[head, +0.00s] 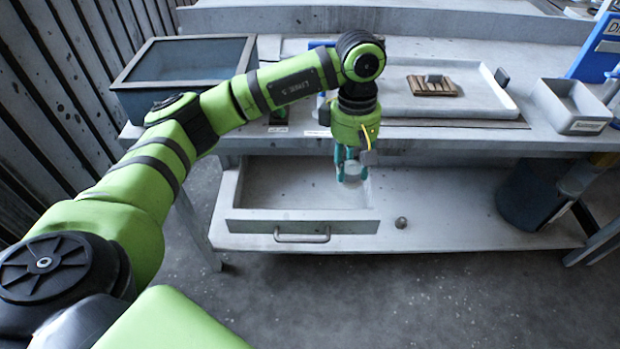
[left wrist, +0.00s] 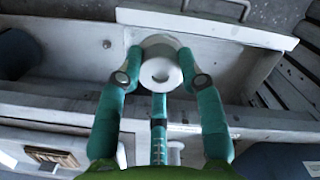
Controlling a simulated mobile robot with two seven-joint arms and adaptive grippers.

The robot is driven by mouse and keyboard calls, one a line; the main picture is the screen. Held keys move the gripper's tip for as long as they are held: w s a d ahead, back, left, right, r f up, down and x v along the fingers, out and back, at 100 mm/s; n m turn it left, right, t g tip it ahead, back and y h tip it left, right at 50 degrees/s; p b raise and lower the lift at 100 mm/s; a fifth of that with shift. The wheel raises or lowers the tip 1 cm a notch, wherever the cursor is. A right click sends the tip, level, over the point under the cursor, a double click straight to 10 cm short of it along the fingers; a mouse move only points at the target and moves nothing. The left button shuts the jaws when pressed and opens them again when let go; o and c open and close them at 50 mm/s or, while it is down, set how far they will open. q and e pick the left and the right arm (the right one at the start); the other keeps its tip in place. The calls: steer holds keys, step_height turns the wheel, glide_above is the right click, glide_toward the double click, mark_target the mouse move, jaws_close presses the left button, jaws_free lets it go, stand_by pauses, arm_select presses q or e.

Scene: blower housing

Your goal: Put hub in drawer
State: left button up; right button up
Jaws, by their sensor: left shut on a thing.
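The hub is a pale grey round piece with a hole in its middle; it shows in the left wrist view (left wrist: 161,71) and, partly covered by fingers, in the head view (head: 351,169). My left gripper (head: 350,172) points down with its teal fingers shut around the hub. The drawer (head: 300,214) is pulled open below the worktop, and its visible inside looks empty. In the head view the gripper and hub overlap the drawer's right end. I cannot tell their exact height above its floor. The drawer's front and handle show at the top of the left wrist view (left wrist: 205,27). My right gripper is out of view.
The worktop edge is just behind my left gripper. On it are a dark bin (head: 180,95), a pale tray (head: 495,112) with a ribbed brown block (head: 432,89), and a grey box (head: 575,125). A small round knob (head: 401,222) lies on the lower shelf, right of the drawer.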

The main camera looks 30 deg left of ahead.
arm_select(q)
steer(key=shift+w+a+f+n, duration=0.15)
steer(key=shift+w+n, duration=0.25)
steer(key=shift+n, duration=0.3)
steer(key=shift+w+a+f+n, duration=0.1)
steer(key=shift+w+a+n, duration=0.05)
steer(key=shift+a+n, duration=0.2)
steer(key=shift+a+f+p, duration=0.6)
steer(key=shift+a+f, duration=2.2)
steer(key=shift+f, duration=0.2)
steer(key=shift+a+f+p, duration=0.55)
steer(key=shift+a+f, duration=2.2)
steer(key=shift+f, duration=0.25)
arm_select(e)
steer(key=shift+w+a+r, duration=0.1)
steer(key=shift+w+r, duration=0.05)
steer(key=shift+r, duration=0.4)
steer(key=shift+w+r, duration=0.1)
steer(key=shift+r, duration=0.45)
arm_select(q)
steer(key=o, duration=1)
steer(key=shift+c, duration=0.2)
steer(key=shift+r, duration=0.1)
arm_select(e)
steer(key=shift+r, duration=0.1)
